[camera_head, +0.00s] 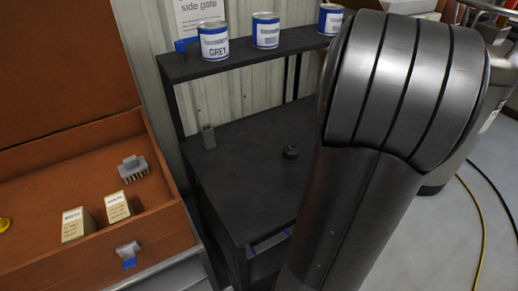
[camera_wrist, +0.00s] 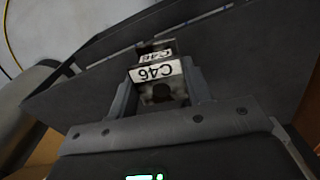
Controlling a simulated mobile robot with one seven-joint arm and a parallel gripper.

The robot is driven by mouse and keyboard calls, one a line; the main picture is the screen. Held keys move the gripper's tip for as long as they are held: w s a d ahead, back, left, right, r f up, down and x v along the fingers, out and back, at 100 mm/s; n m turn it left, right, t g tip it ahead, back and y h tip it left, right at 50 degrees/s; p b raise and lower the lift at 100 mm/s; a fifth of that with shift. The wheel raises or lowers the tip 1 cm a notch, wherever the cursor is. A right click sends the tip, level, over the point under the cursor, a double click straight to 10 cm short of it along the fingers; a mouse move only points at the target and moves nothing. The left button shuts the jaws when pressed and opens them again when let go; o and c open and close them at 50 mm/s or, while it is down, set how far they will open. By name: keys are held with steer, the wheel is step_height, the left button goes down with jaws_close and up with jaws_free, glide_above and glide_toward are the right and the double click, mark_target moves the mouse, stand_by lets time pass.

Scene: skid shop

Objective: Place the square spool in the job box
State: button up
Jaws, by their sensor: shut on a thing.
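In the wrist view my gripper (camera_wrist: 163,92) is shut on the square spool (camera_wrist: 157,72), a squarish pale and dark piece with a white "C46" label and a dark hole in its near face. The spool is between the two grey fingers, over or near a dark surface; I cannot tell whether it touches it. In the head view my arm hides the gripper and the spool. The job box (camera_head: 165,229), an orange-brown box with its lid raised, is at the left. Two cream labelled blocks (camera_head: 76,224) and a grey brush-like piece (camera_head: 133,168) lie inside it.
A dark bench (camera_head: 240,185) stands right of the box, with a grey upright block (camera_head: 208,137) and a small dark round piece (camera_head: 291,152) on it. Its upper shelf (camera_head: 240,58) holds labelled cans (camera_head: 213,41). A yellow thing (camera_head: 4,224) lies at the box's left; the box's middle has free room.

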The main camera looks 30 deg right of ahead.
step_height(320, 180, up, 26)
steer(key=w+a+r+n, duration=0.1)
steer(key=w+a+n, duration=0.2)
steer(key=w, duration=0.5)
steer(key=w+a+r+n, duration=0.1)
steer(key=w+a+n, duration=0.1)
steer(key=w, duration=0.6)
steer(key=w+a+n, duration=0.6)
steer(key=w+a, duration=0.9)
steer(key=n, duration=0.9)
glide_above(101, 193)
steer(key=s+d, duration=0.2)
steer(key=s, duration=0.3)
step_height(101, 193, down, 41)
steer(key=shift+s+a+r, duration=0.1)
steer(key=shift+a, duration=0.05)
steer(key=shift+f, duration=2)
steer(key=shift+f, duration=0.1)
